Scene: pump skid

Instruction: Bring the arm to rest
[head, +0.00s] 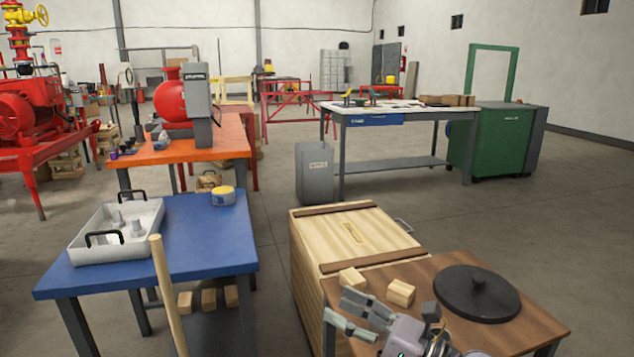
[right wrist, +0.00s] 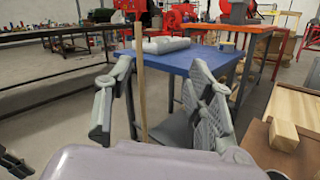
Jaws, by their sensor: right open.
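My right gripper (head: 352,312) is low in the head view, over the near left part of the brown wooden table (head: 530,333). In the right wrist view its two fingers (right wrist: 157,100) stand wide apart with nothing held between them. Behind them, seen through the gap, are a wooden pole (right wrist: 140,75) and the blue table (right wrist: 190,62), both well away from the fingers. Two light wood blocks, one nearer the left (head: 352,278) and one to its right (head: 400,292), lie on the brown table just beyond the gripper.
A black round lid (head: 477,292) with a knob lies on the brown table, right of the gripper. A wooden crate (head: 345,228) stands behind. The blue table (head: 190,270) at left bears a white tray (head: 95,253) and a yellow-and-blue tin (head: 222,197). Floor between them is open.

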